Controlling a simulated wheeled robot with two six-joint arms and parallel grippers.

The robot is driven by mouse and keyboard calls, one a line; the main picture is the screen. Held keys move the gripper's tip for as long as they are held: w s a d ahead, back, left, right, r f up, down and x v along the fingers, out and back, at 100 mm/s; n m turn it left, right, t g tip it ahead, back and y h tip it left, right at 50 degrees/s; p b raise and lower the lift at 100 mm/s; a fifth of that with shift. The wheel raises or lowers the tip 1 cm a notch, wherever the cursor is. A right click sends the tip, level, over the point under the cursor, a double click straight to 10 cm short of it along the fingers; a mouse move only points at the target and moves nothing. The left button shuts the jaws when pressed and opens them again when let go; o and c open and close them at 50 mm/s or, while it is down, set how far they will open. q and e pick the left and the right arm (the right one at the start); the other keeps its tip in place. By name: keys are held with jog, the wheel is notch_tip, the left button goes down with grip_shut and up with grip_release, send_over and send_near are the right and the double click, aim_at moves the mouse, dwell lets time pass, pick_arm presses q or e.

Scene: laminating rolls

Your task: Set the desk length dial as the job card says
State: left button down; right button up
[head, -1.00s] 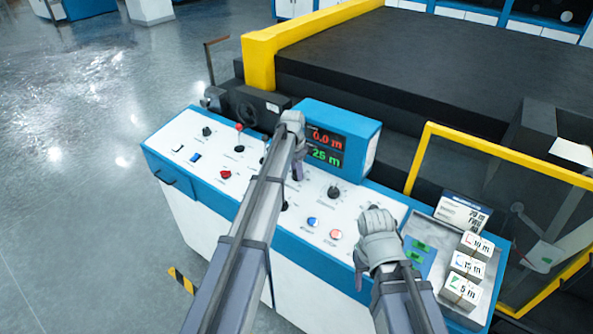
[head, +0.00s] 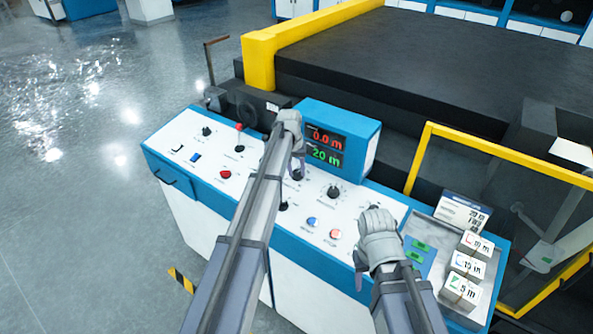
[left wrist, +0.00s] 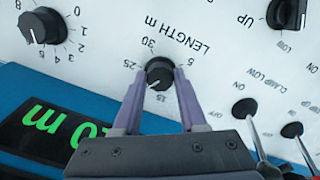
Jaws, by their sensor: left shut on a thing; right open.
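The desk length dial (left wrist: 159,73), a black knob marked "LENGTH m", shows in the left wrist view. Its white pointer aims down-left, between the 15 and 25 marks. My left gripper (left wrist: 161,82) is shut on it, a finger on each side; in the head view this gripper (head: 298,168) is over the desk below the display. The display (head: 325,146) reads 0.0 m in red and 20 m in green. The job card (head: 463,212) stands at the desk's right and seems to read 20 m. My right gripper (head: 366,262) is open and empty over the desk's right part.
Several knobs, levers and buttons, including a red button (head: 336,234) and a blue button (head: 312,222), lie around the dial. Labelled blocks (head: 464,264) sit in a tray at right. A yellow-framed guard (head: 500,160) stands behind them.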

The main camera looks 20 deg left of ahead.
pick_arm(q)
jog(key=n, duration=0.4)
jog(key=shift+n, duration=0.3)
jog(key=n, duration=0.3)
jog(key=shift+n, duration=0.3)
jog(key=n, duration=0.4)
jog(key=shift+t+h, duration=0.3)
jog(key=n, duration=0.8)
jog(key=shift+n, duration=0.3)
jog(key=n, duration=0.4)
jog(key=shift+n+t, duration=0.3)
jog(key=n, duration=0.4)
jog(key=shift+n, duration=2)
